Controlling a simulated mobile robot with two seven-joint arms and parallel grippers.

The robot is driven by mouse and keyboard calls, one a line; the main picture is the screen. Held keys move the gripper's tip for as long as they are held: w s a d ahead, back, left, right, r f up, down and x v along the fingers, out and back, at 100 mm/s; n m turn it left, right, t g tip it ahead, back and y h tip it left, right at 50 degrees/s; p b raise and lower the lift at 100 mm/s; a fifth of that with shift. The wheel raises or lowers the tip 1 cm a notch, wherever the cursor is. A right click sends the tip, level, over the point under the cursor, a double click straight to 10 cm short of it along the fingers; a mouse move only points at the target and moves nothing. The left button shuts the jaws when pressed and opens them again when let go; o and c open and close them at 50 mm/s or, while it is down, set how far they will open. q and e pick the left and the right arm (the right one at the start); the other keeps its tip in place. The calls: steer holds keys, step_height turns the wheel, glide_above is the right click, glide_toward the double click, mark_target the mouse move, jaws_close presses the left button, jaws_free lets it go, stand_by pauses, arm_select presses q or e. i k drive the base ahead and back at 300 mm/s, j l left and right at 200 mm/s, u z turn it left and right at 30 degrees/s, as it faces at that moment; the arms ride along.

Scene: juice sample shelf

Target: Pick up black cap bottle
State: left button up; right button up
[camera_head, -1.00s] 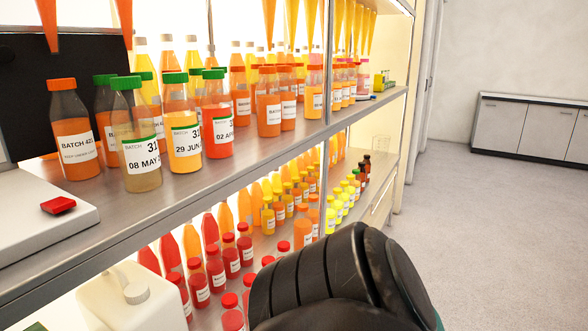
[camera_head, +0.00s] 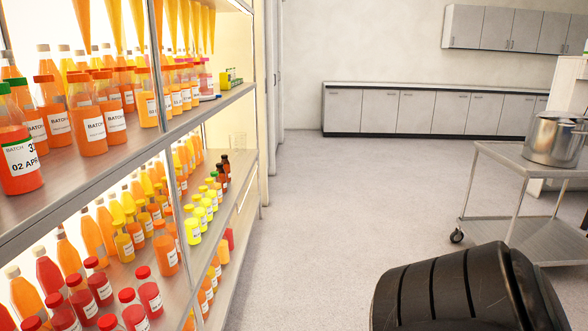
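Small dark brown bottles (camera_head: 225,168) with dark caps stand at the far right end of the lower shelf (camera_head: 243,190). They are too small to tell whether the caps are black. No other bottle in view clearly has a black cap. Neither of my grippers shows; a black ribbed part, probably of my arm, fills the lower right.
Yellow bottles (camera_head: 193,226) with yellow or green caps stand before the dark ones. Orange bottles (camera_head: 86,125) fill the upper shelf (camera_head: 150,150). A metal trolley (camera_head: 520,170) carrying a steel pot (camera_head: 553,140) stands right. The middle floor (camera_head: 330,200) is clear.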

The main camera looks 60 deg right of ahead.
mark_target(224, 157)
steer(key=z, duration=1.55)
steer(key=u, duration=2.35)
steer(key=z, duration=2.2)
